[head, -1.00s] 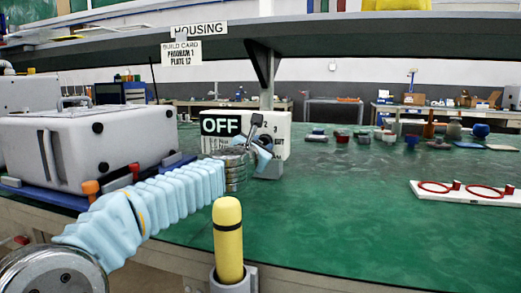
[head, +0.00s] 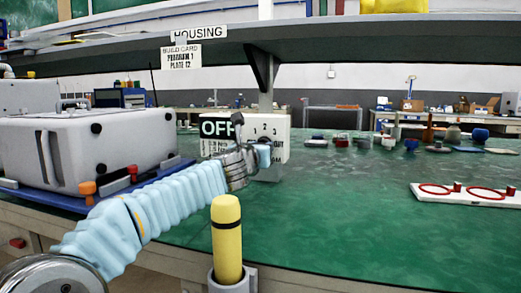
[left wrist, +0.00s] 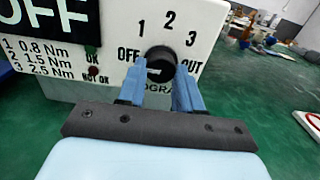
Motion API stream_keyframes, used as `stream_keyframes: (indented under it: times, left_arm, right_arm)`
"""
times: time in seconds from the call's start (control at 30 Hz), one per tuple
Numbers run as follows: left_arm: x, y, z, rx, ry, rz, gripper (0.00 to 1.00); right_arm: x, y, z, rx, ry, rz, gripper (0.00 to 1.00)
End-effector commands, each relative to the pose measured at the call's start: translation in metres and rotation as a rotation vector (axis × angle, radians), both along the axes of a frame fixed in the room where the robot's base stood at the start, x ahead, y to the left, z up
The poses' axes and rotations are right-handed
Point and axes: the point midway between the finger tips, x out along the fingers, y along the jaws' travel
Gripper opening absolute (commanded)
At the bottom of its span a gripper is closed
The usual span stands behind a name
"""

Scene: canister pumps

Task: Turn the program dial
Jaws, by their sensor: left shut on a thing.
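The white control box (head: 282,148) stands on the green bench; its black display (left wrist: 50,22) reads OFF. Its round black program dial (left wrist: 160,62) has marks OFF, 1, 2, 3 around it in the left wrist view. My left gripper (left wrist: 159,84) has its two blue fingers on either side of the dial, shut on it. In the head view the left gripper (head: 264,155) reaches the box's front and hides the dial. The build card (head: 181,56) above reads program 1, plate 12. My right gripper is in neither view.
A large white housing (head: 80,150) stands on a blue tray at left. A yellow-and-black cylinder (head: 227,240) stands in a holder at the front edge. A white plate with red rings (head: 465,194) lies at right. The middle of the bench is clear.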

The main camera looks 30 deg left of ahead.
Motion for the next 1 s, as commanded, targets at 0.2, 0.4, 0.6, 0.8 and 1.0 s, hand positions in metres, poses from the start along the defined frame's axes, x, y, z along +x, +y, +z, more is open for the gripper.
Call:
stream_keyframes:
  times: [0.2, 0.4, 0.6, 0.8, 1.0]
  left_arm:
    - [0.001, 0.000, -0.003, -0.004, 0.004, -0.001, 0.04]
    - [0.001, 0.000, -0.002, -0.004, 0.003, -0.001, 0.47]
    - [0.000, 0.000, -0.001, -0.002, 0.001, -0.001, 0.60]
    - [-0.002, -0.001, -0.001, -0.001, 0.001, -0.001, 0.60]
    - [-0.031, -0.007, -0.001, 0.000, -0.002, -0.002, 0.60]
  right_arm:
    - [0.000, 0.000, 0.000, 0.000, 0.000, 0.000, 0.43]
    - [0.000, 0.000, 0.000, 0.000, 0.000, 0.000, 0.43]
    - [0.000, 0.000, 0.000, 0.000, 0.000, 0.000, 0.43]
    - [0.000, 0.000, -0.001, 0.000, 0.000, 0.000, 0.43]
    - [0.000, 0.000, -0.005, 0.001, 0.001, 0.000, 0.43]
